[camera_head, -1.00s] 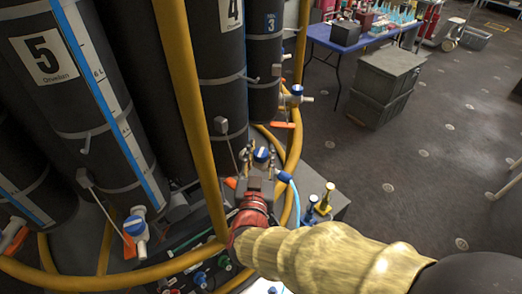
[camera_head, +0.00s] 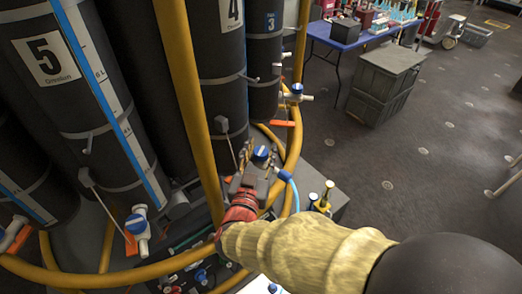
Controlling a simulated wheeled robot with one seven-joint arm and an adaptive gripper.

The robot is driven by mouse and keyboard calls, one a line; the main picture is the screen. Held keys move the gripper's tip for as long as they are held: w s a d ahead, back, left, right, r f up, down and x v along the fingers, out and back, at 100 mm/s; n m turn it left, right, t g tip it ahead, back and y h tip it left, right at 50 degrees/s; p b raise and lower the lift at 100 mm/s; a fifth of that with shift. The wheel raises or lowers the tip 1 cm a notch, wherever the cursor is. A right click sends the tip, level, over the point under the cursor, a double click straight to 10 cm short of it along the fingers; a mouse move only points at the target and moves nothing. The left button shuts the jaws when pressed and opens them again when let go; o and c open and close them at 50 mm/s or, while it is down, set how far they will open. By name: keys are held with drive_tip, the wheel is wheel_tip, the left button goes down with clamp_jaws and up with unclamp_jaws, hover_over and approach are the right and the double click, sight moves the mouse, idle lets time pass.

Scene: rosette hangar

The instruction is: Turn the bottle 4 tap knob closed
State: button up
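The bottle labelled 4 (camera_head: 217,50) is a tall dark cylinder at the top centre, partly hidden by a yellow rail. A blue tap knob (camera_head: 261,155) shows low in front of it, just beyond my gripper. My gripper (camera_head: 252,168) is at the end of my arm, with its grey fingers around or beside this knob. I cannot tell whether the fingers touch it. The fingertips are too small and covered to show whether they are open or shut. A light blue hose (camera_head: 292,190) runs close on the right of the gripper.
A bottle labelled 5 (camera_head: 50,55) stands left, with its own blue-knobbed tap (camera_head: 136,225). A bottle labelled 3 (camera_head: 265,60) stands behind, with another tap (camera_head: 297,90). Yellow rails (camera_head: 192,100) run close to my arm. Grey crates (camera_head: 385,85) and open floor lie right.

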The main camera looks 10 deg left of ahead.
drive_tip(key=shift+o, duration=1)
drive_tip(key=s, duration=1.2)
